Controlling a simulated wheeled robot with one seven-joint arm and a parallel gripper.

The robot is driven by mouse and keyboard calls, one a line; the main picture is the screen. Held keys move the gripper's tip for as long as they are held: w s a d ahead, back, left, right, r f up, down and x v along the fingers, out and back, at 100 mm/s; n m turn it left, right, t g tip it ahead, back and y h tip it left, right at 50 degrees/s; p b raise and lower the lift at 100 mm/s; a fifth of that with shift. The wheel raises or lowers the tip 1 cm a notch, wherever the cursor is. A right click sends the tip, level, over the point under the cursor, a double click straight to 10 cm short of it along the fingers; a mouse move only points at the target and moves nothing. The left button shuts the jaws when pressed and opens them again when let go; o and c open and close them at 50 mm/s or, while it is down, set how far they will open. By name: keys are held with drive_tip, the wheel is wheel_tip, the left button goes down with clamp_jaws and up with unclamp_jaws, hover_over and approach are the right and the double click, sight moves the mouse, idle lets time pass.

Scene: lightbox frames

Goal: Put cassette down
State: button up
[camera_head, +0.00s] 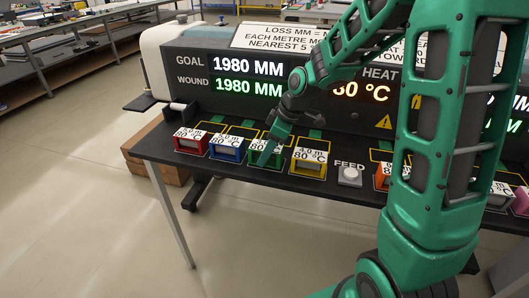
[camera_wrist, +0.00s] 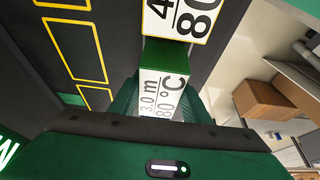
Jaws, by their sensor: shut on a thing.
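The green cassette (camera_head: 257,157) is at the front edge of the black bench, in the row between the blue and yellow cassettes. My gripper (camera_head: 268,147) reaches down over it and is shut on it. In the wrist view the green cassette (camera_wrist: 165,58) sits in front of my palm, with a white label reading 3.0 m, 80 °C. My fingertips are mostly hidden there. I cannot tell whether its underside touches the bench. The yellow cassette (camera_head: 309,163), labelled 4.0 m, stands close on its right, and the blue cassette (camera_head: 227,149) on its left.
A red cassette (camera_head: 191,143) stands at the left end. A FEED button (camera_head: 349,176) and an orange cassette (camera_head: 382,178) are to the right. Yellow outlined slots lie behind the row. The display panel (camera_head: 200,70) reads GOAL 1980 MM, WOUND 1980 MM. My arm hides part of the right side.

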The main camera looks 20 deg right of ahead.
drive_tip(key=o, duration=1.2)
drive_tip(key=shift+f, duration=0.1)
drive_tip(key=v, duration=1.2)
drive_tip(key=s+d+f+m+g+h, duration=0.1)
drive_tip(key=s+d+m, duration=0.3)
drive_tip(key=s, duration=0.5)
drive_tip(key=s+d+f+m+g+h, duration=0.1)
drive_tip(key=s+d+m, duration=0.3)
drive_tip(key=s+m, duration=0.3)
drive_tip(key=s+d+f+m+h, duration=0.1)
drive_tip(key=s+d+m, duration=0.4)
drive_tip(key=s, duration=0.7)
drive_tip(key=shift+s+d+f+m+g, duration=0.1)
drive_tip(key=shift+s+f+m+g, duration=0.25)
drive_tip(key=shift+m, duration=0.25)
